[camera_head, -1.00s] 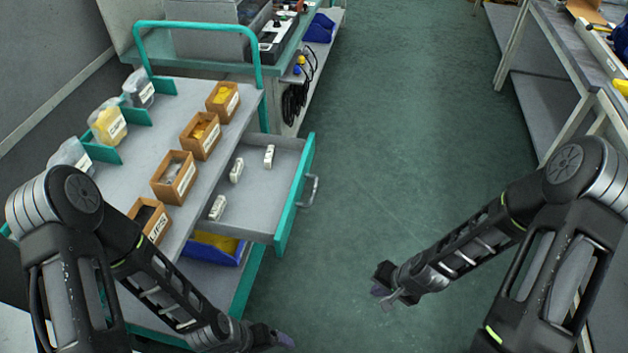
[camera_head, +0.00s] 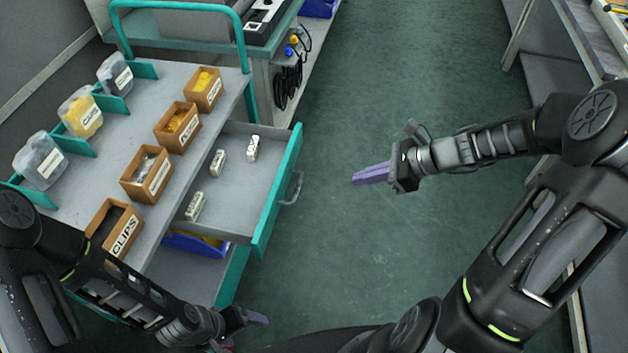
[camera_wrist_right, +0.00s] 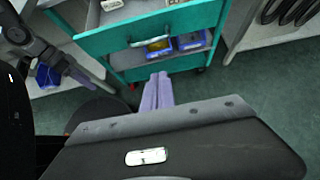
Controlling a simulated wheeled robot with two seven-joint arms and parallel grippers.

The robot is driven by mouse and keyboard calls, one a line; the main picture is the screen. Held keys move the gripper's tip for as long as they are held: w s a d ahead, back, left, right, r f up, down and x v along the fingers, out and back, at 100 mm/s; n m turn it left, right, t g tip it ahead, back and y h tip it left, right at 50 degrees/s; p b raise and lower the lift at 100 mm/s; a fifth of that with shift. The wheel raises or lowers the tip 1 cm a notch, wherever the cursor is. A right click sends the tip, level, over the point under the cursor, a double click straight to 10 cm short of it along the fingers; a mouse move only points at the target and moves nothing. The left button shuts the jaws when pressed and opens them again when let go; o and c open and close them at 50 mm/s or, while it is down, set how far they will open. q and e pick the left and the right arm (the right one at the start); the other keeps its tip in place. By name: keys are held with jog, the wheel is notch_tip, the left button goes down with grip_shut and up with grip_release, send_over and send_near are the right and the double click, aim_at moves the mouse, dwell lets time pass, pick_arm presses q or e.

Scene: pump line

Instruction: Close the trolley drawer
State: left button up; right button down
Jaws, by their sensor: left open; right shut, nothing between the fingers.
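The trolley drawer (camera_head: 236,205) is pulled out of the trolley's right side in the head view. Its teal front (camera_head: 277,193) carries a grey handle (camera_head: 292,188), and several small white labelled items lie inside. The drawer front also shows in the right wrist view (camera_wrist_right: 180,27). My right gripper (camera_head: 356,176) is shut and empty, its purple fingers pointing left toward the drawer front, with a clear gap to the handle. In the right wrist view its fingers (camera_wrist_right: 158,80) lie together. My left gripper (camera_head: 264,319) is low, in front of the trolley's near end, apart from the drawer.
The trolley top (camera_head: 100,180) holds open cardboard boxes and clear bags. A blue bin (camera_head: 195,244) sits below the drawer. A workbench (camera_head: 262,60) stands behind and another bench (camera_head: 560,50) at right. The green floor (camera_head: 350,110) between is free.

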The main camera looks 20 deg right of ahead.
aim_at(232, 176)
jog(key=w+a+f, duration=0.5)
jog(key=w+a, duration=0.1)
jog(key=a, duration=0.3)
jog(key=shift+w+a+f+p, duration=0.15)
jog(key=shift+a+f+p, duration=0.15)
jog(key=w+a, duration=0.3)
jog(key=a, duration=0.3)
jog(key=w+a, duration=0.4)
jog(key=a, duration=0.2)
jog(key=w+a, duration=0.4)
jog(key=a, duration=0.2)
jog(key=shift+w, duration=0.15)
jog(key=shift+a+r, duration=0.1)
jog(key=shift+a, duration=0.1)
